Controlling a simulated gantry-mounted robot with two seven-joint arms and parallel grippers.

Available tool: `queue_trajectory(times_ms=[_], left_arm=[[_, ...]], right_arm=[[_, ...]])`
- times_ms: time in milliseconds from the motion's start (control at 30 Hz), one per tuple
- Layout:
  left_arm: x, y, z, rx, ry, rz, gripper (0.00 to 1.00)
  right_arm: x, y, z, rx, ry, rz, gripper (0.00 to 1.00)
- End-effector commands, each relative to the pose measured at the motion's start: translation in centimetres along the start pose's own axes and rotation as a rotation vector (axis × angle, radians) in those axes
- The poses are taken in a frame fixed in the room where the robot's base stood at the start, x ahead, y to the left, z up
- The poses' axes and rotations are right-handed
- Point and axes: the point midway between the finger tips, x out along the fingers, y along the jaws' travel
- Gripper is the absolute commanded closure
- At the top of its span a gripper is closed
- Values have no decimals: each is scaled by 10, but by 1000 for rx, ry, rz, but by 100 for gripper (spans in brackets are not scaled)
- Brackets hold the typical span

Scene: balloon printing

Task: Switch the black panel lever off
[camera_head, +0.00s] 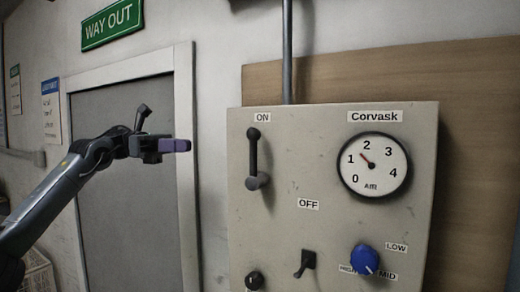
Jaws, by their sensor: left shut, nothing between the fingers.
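The black panel lever (252,155) is on the left part of the grey panel (310,160). Its handle points up, with its knob end just below the ON label (262,118) and its pivot below. The OFF label (308,204) is lower and to the right of the pivot. My left gripper (186,146) comes in from the left, with purple fingertips shut and empty. It is left of the panel in the picture, apart from the lever, at about the height of its handle. My right gripper is not in view.
The panel also carries an AIR gauge (373,165) marked Corvask, a blue knob (365,258), a small black switch (305,263) and a black knob (254,280). A grey pipe (287,50) runs up from the panel's top. A door (130,190) is behind my left arm.

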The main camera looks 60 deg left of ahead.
Motion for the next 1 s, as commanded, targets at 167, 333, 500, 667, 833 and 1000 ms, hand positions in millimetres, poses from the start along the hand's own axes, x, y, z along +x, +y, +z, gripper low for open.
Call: queue_trajectory(times_ms=[167,333,500,667,833,1000], left_arm=[[0,0,0,1,0,1,100],[0,0,0,1,0,0,100],[1,0,0,1,0,0,100],[11,0,1,1,-1,-2,100],[35,-1,2,1,0,-4,100],[67,0,3,-1,0,-5,100]], right_arm=[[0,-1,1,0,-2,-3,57],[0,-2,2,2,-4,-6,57],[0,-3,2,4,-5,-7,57],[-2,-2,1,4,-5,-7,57],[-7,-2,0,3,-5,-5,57],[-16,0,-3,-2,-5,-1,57]])
